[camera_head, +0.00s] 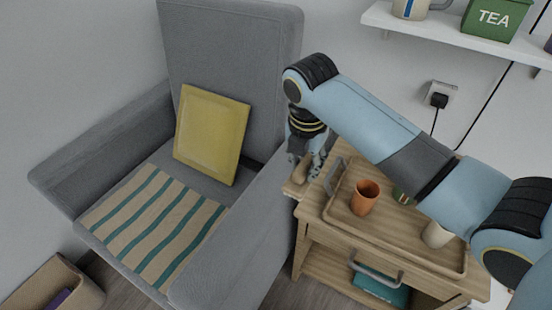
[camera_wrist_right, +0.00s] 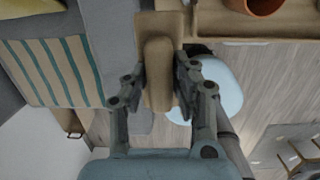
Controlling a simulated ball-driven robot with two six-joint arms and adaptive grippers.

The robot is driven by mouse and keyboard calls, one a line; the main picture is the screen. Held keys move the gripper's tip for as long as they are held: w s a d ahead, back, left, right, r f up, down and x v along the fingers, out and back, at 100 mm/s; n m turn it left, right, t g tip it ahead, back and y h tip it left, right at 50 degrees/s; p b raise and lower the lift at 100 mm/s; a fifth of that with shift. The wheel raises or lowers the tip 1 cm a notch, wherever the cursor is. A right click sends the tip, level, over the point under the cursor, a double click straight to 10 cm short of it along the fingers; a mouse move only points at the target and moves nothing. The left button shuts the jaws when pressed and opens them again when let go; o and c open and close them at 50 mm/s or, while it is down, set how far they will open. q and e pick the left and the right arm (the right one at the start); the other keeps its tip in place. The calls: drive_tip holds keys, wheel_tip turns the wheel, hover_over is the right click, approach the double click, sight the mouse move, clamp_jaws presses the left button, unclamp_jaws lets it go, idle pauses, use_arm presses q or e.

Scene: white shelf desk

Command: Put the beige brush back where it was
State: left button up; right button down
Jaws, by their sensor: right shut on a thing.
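The beige brush (camera_wrist_right: 158,75) is a long rounded block held upright in the picture between the two fingers of my right gripper (camera_wrist_right: 158,82) in the right wrist view. The fingers press on its two sides. In the head view my right gripper (camera_head: 308,165) points down at the left edge of the wooden cart (camera_head: 313,222), beside the grey armchair's right arm. A light wooden piece (camera_head: 294,188) shows just below the fingers there. Whether the brush touches the surface under it is hard to tell. My left gripper is not in view.
A tray (camera_head: 380,232) on the cart holds an orange cup (camera_head: 364,197), a cream cup (camera_head: 437,235) and a partly hidden green thing. A wall shelf (camera_head: 455,38) is above right.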

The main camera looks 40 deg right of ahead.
drive_tip(key=shift+w+a+f, duration=0.15)
drive_tip(key=shift+a+f, duration=0.05)
drive_tip(key=shift+f, duration=0.7)
drive_tip(key=shift+w+a+f+b, duration=0.2)
drive_tip(key=shift+w+f+b, duration=0.4)
drive_tip(key=shift+w, duration=0.3)
drive_tip(key=w+f+b, duration=0.1)
drive_tip(key=w, duration=0.1)
drive_tip(key=w+a+f+b, duration=0.1)
drive_tip(key=w+f, duration=0.1)
drive_tip(key=w, duration=0.1)
drive_tip(key=w+f+b, duration=0.1)
drive_tip(key=w+f, duration=0.1)
drive_tip(key=w, duration=0.1)
drive_tip(key=shift+w+a+f, duration=0.2)
drive_tip(key=shift+w+a, duration=0.05)
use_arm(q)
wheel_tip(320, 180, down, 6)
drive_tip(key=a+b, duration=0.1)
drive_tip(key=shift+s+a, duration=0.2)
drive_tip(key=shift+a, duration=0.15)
use_arm(e)
drive_tip(key=shift+f, duration=1.85)
drive_tip(key=shift+f, duration=0.15)
drive_tip(key=c, duration=1.1)
unclamp_jaws()
